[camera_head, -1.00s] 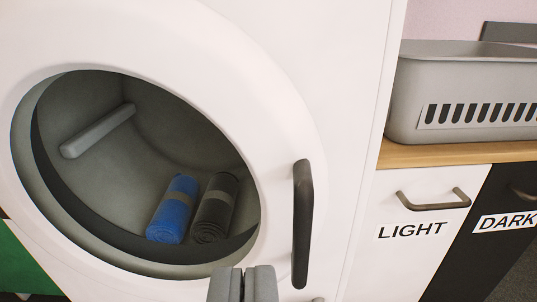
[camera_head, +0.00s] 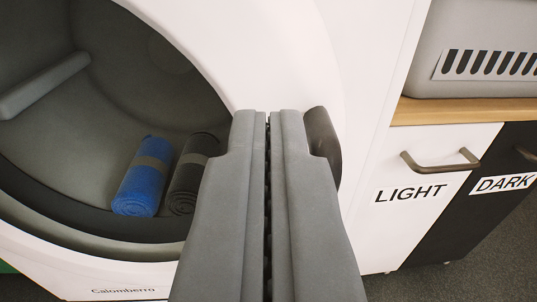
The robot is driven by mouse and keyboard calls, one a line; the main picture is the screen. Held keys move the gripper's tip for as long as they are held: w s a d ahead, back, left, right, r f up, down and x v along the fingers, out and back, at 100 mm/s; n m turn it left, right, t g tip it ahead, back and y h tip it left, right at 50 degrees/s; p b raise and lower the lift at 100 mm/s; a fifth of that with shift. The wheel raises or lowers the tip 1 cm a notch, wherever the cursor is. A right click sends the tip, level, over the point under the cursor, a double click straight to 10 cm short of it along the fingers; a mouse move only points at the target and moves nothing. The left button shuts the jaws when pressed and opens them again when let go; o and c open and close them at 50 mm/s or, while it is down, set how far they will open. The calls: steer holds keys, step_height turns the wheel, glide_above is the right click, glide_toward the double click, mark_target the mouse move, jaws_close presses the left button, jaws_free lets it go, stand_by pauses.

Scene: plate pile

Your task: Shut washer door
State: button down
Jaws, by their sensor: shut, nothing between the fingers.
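The white round washer door (camera_head: 235,50) fills the left and middle of the view and seems to lie flush, or nearly so, with the white washer front. I cannot tell whether a small gap remains at its edge. Its dark upright handle (camera_head: 324,150) shows at the right side of the ring, mostly hidden behind my gripper. My gripper (camera_head: 268,115) is shut and empty, its tips just left of the handle's top. I cannot tell whether it touches the door. A rolled blue towel (camera_head: 143,180) and a rolled dark towel (camera_head: 192,172) lie in the drum.
At the right, a grey basket (camera_head: 490,45) stands on a wooden counter (camera_head: 460,108). Below it are a white front marked LIGHT (camera_head: 435,170) and a black front marked DARK (camera_head: 505,210), each with a bar handle. Grey floor shows at the lower right.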

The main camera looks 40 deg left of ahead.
mark_target(275, 79)
steer(key=shift+x, duration=2.3)
steer(key=shift+a, duration=0.1)
steer(key=w, duration=0.1)
steer(key=w+a, duration=0.1)
steer(key=w+n+g+y, duration=0.1)
steer(key=shift+a, duration=0.35)
steer(key=shift+w+a+y, duration=0.15)
steer(key=shift+w+y, duration=0.15)
steer(key=shift+w, duration=0.05)
steer(key=shift+r, duration=0.1)
